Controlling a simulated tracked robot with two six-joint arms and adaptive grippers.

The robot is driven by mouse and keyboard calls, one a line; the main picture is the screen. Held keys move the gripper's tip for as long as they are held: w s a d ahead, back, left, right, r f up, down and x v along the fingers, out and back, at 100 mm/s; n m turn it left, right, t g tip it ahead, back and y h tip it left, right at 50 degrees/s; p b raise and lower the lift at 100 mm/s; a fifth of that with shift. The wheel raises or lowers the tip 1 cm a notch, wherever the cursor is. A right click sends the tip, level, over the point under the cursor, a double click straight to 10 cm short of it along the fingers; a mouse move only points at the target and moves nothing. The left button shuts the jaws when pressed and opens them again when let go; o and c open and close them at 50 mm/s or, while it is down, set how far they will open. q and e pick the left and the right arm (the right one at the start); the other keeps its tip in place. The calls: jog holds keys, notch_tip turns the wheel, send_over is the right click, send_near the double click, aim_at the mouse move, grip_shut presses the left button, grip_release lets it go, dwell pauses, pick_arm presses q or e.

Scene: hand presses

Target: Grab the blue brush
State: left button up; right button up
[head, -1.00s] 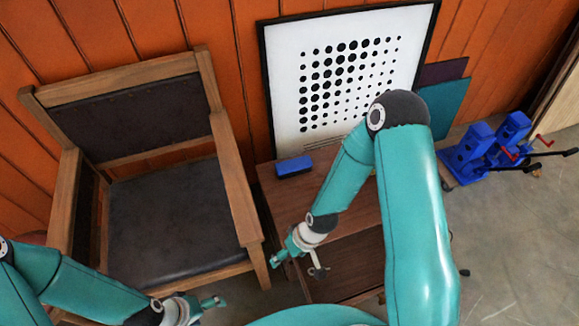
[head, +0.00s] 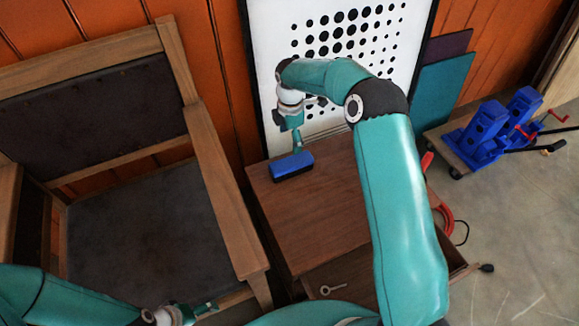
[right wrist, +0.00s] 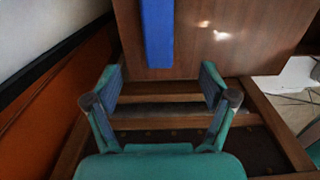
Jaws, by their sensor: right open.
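The blue brush (head: 291,165) lies on the brown wooden cabinet top, near its back left corner. My right gripper (head: 297,143) is just behind and above it in the head view, open and empty. In the right wrist view the brush (right wrist: 158,35) shows as a long blue bar at the top, beyond the open fingers (right wrist: 162,75) and between their lines. I cannot tell whether a fingertip touches it. My left gripper (head: 208,307) is low in front of the chair, away from the brush; its opening is too small to judge.
A wooden armchair (head: 215,190) stands left of the cabinet (head: 310,220). A framed dot picture (head: 270,100) leans behind it. A drawer below is open with a key-like thing (head: 333,289) in it. Blue hand presses (head: 485,135) stand at the right.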

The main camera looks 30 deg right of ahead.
aim_at(291, 161)
notch_tip(291, 161, down, 8)
jog(key=shift+a+f+b, duration=0.1)
jog(key=shift+f+b, duration=0.15)
jog(key=shift+b, duration=0.2)
jog(key=shift+w+d+f+b, duration=0.1)
jog(key=shift+d+f+b, duration=0.1)
jog(key=shift+f, duration=1.15)
jog(key=shift+w+d+f+b, duration=0.1)
jog(key=shift+d+f+b, duration=0.1)
jog(key=shift+f, duration=1.1)
jog(key=c, duration=1.4)
